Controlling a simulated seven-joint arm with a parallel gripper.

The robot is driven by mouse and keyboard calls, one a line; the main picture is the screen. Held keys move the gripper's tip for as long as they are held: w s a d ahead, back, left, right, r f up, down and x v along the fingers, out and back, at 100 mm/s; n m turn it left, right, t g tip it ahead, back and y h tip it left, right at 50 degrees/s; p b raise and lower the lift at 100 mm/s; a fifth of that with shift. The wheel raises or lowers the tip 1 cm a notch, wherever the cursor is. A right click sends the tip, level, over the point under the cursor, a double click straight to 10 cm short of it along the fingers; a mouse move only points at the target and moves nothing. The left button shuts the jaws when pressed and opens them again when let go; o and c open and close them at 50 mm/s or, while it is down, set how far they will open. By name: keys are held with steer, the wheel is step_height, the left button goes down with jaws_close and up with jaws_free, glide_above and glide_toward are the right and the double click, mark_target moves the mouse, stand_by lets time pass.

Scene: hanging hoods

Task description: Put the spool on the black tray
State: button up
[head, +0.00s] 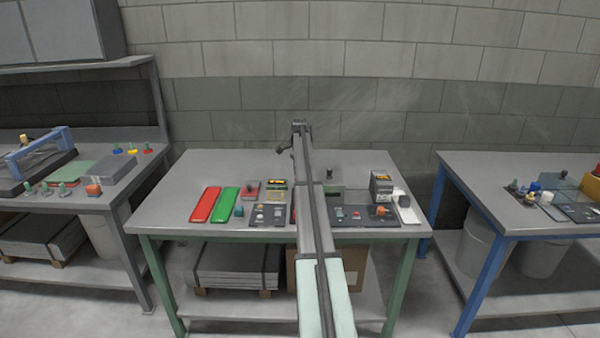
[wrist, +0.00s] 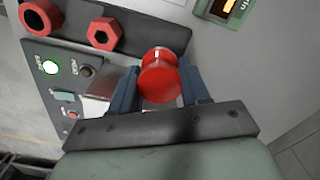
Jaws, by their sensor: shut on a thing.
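The red spool (wrist: 160,75) is held between the two blue fingers of my gripper (wrist: 159,84) in the wrist view. The gripper is shut on it, and the spool's round end faces the camera. My arm crosses the table there, and I cannot make out the gripper or spool.
A control panel (wrist: 52,88) with a lit green button is left of the fingers in the wrist view. In the head view, a red tray (head: 205,205) and a green tray (head: 226,204) lie left. A dark box (head: 381,184) stands right. The table's back is mostly clear.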

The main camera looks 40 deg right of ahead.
steer(key=shift+f, duration=3)
steer(key=shift+f, duration=0.55)
steer(key=o, duration=1.2)
step_height(320, 180, up, 14)
steer(key=shift+f, duration=0.1)
